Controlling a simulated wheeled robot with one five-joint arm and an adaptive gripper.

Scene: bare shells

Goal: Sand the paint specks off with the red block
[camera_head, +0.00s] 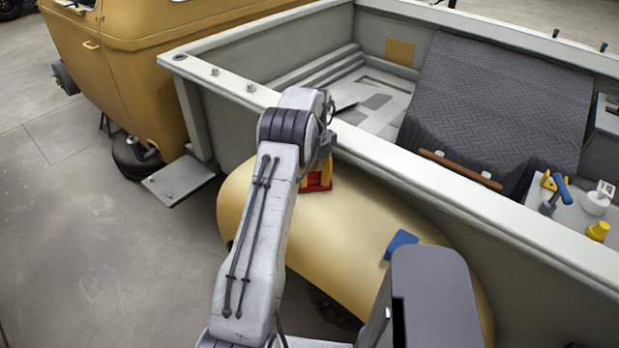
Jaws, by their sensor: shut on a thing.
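My gripper (317,172) is at the end of my arm, on the upper part of a yellow rounded fender (350,222). It is shut on the red block (318,183), which shows low between yellow fingers close to the fender surface. I cannot tell whether the block touches the fender. A blue block (401,244) lies on the fender to the right. No paint specks can be made out; my arm hides part of the fender's left side.
A grey truck bed wall (430,190) runs just behind the fender. In the bed are a dark ridged cover (500,95), a brown bar (460,169), a blue-handled tool (555,195) and a yellow cup (598,231). A step plate (178,181) juts out left. Open floor (90,240) lies left.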

